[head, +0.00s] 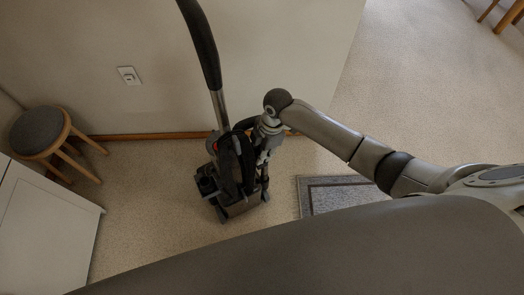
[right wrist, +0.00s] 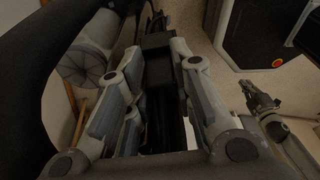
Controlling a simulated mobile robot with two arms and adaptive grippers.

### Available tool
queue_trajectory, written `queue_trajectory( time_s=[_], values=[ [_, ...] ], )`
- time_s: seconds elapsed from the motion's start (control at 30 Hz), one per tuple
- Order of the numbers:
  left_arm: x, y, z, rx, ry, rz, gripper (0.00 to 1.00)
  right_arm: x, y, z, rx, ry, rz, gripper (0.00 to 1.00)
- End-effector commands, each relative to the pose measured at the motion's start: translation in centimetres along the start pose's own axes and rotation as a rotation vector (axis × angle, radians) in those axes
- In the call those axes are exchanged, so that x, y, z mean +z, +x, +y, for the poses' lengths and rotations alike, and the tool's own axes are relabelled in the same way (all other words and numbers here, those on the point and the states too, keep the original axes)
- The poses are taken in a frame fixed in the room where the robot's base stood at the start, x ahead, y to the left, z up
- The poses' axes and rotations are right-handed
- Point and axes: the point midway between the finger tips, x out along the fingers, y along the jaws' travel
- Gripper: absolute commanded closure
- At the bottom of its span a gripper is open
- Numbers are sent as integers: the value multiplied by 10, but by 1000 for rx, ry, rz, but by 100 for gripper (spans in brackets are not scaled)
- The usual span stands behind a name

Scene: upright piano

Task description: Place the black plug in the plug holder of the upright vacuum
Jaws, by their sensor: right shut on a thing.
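The upright vacuum (head: 236,165) stands on the carpet near the wall, its dark handle (head: 202,45) leaning up and left. My right gripper (head: 264,150) is at the right side of the vacuum's upper body, pointing down. In the right wrist view, its two fingers (right wrist: 158,58) close on a dark block, which looks like the black plug (right wrist: 156,42). The head view does not show the plug clearly, and I cannot make out the plug holder. What looks like my left gripper (right wrist: 262,97) is small at the right of the right wrist view; its jaws are unclear.
A round stool (head: 40,130) stands at the left by the wall, with a white cabinet (head: 45,225) in front of it. A wall outlet (head: 129,76) is above the baseboard. A grey rug (head: 340,193) lies right of the vacuum. Open carpet extends at the upper right.

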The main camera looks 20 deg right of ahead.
Motion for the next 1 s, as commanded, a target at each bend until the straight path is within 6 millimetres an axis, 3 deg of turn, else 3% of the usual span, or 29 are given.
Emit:
queue_trajectory(
  time_s=[0.2,0.23,0.4,0.77,1.0],
  values=[
    [0,1,0,0,0,0,100,1,3,0,-1,0,0,100],
    [0,1,0,0,0,0,100,0,2,0,-1,0,0,75],
    [0,1,0,0,0,1,100,0,2,0,-1,0,0,56],
    [0,-1,0,0,-1,0,100,0,-3,0,0,0,0,56],
    [0,-4,0,0,-1,0,100,0,-44,1,3,-2,-2,56]
  ],
)
